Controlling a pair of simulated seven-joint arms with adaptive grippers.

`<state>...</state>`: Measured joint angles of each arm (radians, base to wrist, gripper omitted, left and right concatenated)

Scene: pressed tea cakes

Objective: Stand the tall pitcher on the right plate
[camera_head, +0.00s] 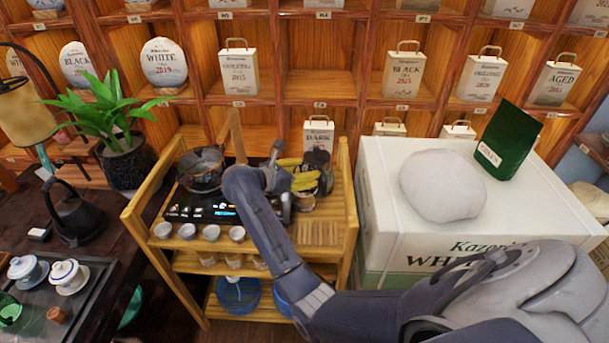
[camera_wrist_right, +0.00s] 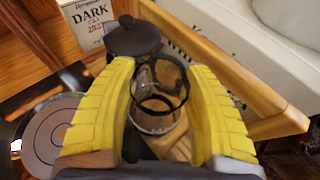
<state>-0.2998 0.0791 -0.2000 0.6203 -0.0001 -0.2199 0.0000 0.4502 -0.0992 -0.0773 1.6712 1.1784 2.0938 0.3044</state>
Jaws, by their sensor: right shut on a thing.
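My right gripper (camera_head: 299,172), with yellow fingers, is over the right end of the wooden cart. In the right wrist view its fingers (camera_wrist_right: 162,82) are shut on a clear glass pitcher (camera_wrist_right: 158,103) with a dark rim. I cannot tell whether its base touches the cart top. The right plate, a grey ringed disc (camera_wrist_right: 42,137), shows bare at the left of the wrist view, beside the gripper. In the head view my right arm hides most of it. The black cooker (camera_head: 187,211) carries a glass pot (camera_head: 201,168) on its left side. My left gripper is out of view.
A dark lidded vessel (camera_wrist_right: 133,37) stands just beyond the held pitcher. Small cups (camera_head: 210,232) line the cart's front edge. The cart's wooden rail (camera_head: 352,212) and a large white box (camera_head: 385,195) stand to the right. Shelves with tea boxes are behind.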

